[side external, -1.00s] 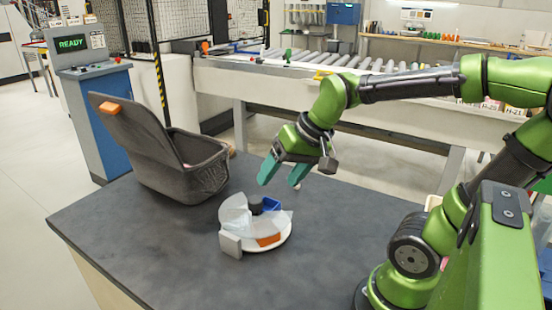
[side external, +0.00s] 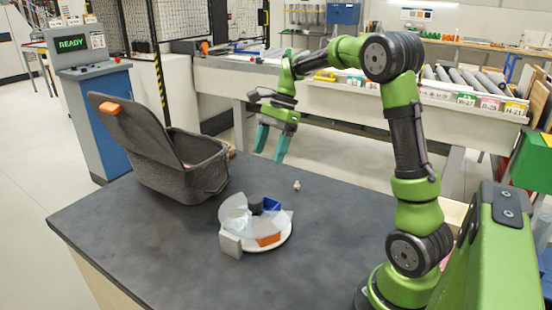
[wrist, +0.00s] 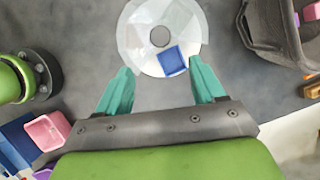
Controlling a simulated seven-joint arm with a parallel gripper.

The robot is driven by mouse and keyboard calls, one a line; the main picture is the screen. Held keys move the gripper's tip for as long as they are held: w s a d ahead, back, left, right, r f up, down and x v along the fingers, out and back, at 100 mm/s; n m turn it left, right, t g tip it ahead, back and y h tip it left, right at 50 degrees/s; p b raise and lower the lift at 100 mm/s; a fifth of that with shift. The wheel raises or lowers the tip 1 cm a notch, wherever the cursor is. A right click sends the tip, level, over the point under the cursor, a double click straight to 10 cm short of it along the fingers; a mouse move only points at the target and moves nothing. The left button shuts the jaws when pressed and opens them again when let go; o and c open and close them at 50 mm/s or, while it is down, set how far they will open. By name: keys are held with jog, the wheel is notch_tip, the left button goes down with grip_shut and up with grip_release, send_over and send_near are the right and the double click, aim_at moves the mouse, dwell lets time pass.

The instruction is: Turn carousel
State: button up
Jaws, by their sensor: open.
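The carousel (side external: 256,222) is a round white turntable on the dark table, with a clear cover, a dark centre knob (side external: 255,203), a blue bin (side external: 271,205), an orange bin (side external: 268,239) and a light grey block at its front. The wrist view shows the carousel (wrist: 135,38) ahead of the fingers, with the blue bin (wrist: 171,61) nearest them; the orange bin is not seen there. My gripper (side external: 272,158) points down with teal fingers apart and empty. It is above and behind the carousel, not touching it. The fingers also show in the wrist view (wrist: 160,78).
A dark grey open container (side external: 180,168) with a raised lid and orange latch stands left of the carousel. A small pale object (side external: 297,185) lies on the table behind the carousel. The front and right tabletop (side external: 330,235) is clear. A roller conveyor runs behind.

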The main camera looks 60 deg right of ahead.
aim_at(255, 199)
jog(key=x, duration=1.3)
jog(key=shift+f, duration=0.1)
jog(key=shift+c, duration=0.5)
grip_shut()
